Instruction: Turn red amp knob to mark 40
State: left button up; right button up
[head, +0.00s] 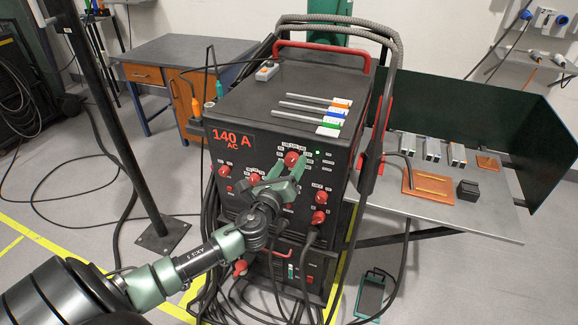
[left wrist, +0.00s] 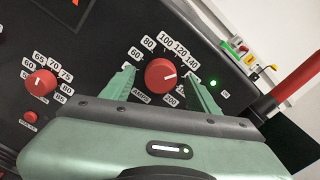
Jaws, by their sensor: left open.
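The red amp knob (head: 292,159) is on the upper front panel of the dark welding machine (head: 300,85). In the left wrist view the knob (left wrist: 160,73) sits in a ring of labels from 60 up to 200. Its pale pointer line points to the right, toward the 140 side; the 40 mark is not readable. My right gripper is not in view.
Another red knob (left wrist: 40,82) with its own scale is left of the amp knob. More red knobs (head: 319,208) are on the panel. Cables hang around the machine. Rods (head: 312,109) lie on its top. A metal table (head: 455,205) with a dark screen stands at right.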

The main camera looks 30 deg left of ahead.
pick_arm(q)
grip_shut()
